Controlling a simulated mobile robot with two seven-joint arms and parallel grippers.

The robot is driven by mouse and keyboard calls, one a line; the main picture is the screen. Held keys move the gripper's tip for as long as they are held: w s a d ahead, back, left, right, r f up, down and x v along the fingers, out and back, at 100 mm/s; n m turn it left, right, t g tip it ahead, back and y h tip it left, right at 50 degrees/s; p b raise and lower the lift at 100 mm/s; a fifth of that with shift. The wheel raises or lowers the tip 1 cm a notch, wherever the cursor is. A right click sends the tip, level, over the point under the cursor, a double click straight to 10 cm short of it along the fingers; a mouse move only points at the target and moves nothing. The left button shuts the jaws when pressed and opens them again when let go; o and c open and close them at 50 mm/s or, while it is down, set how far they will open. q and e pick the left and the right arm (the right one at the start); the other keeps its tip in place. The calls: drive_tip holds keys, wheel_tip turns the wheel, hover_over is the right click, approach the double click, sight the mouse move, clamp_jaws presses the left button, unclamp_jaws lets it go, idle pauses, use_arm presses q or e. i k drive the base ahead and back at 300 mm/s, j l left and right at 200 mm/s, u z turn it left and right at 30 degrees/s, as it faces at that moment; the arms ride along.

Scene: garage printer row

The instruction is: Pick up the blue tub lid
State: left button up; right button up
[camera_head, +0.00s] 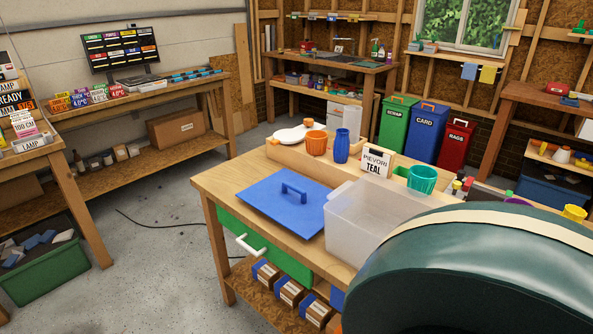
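The blue tub lid (270,206) lies flat on the wooden workbench (228,180) near its left end. It is a flat blue plate with a raised blue handle (294,191) on top. A translucent open tub (368,226) stands just to its right on the same bench. The lid is off the tub and its top is in plain view. Neither of my grippers shows in the head view.
A large dark green rounded object (470,275) with a cream band blocks the lower right. Concrete floor (150,240) is open at left.

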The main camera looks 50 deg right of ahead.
sight(295, 202)
drive_tip(key=i+j+z, duration=0.2)
drive_tip(key=i, duration=1.45)
drive_tip(key=i+z, duration=0.25)
drive_tip(key=z, duration=0.15)
drive_tip(key=i+z, duration=0.25)
drive_tip(key=z, duration=0.15)
drive_tip(key=i+j+z, duration=0.2)
drive_tip(key=z, duration=0.15)
